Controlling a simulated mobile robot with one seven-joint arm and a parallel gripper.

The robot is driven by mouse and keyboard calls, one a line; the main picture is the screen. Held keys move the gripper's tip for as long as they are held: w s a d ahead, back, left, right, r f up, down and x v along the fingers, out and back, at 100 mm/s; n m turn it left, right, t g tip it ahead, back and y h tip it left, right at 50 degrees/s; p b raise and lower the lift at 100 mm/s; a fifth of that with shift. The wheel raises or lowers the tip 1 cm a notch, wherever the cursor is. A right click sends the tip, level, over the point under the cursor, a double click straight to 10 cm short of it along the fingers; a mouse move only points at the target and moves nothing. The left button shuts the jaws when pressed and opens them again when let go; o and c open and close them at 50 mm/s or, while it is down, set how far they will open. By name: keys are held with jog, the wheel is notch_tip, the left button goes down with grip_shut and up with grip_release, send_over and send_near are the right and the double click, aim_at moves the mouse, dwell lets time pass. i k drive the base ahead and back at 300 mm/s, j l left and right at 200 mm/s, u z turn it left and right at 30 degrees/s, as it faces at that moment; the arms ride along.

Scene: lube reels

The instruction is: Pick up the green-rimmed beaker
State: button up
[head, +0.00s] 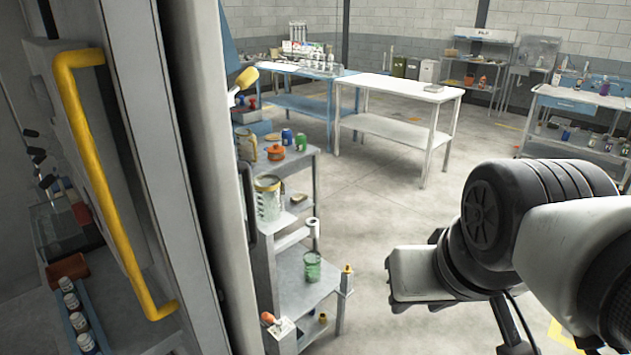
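A clear beaker with a yellow-green band at its rim (267,198) stands upright on the grey shelf cart left of centre. A second, green-tinted beaker (312,267) stands on a lower shelf of the same cart. I cannot tell for certain from its small size which one is the green-rimmed beaker. My arm reaches in from the right, well apart from both beakers. Dark parts at its lower end, perhaps my gripper (515,330), run out of the bottom edge; the fingertips are not clear, and I see nothing held.
A tall cabinet with a yellow handle (120,190) blocks the left side, close to the cart (300,262). Orange pot (276,153) and several cans share the cart top. A white table (400,90) stands behind. Open floor (400,215) lies right of the cart.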

aim_at(312, 259)
jog(key=i+l+u, duration=0.85)
jog(key=l, duration=0.4)
jog(key=i+l+u, duration=0.45)
jog(key=l, duration=0.4)
jog(key=i+l+u, duration=0.2)
jog(key=l, duration=0.25)
jog(key=k+j, duration=0.05)
jog(key=k, duration=0.05)
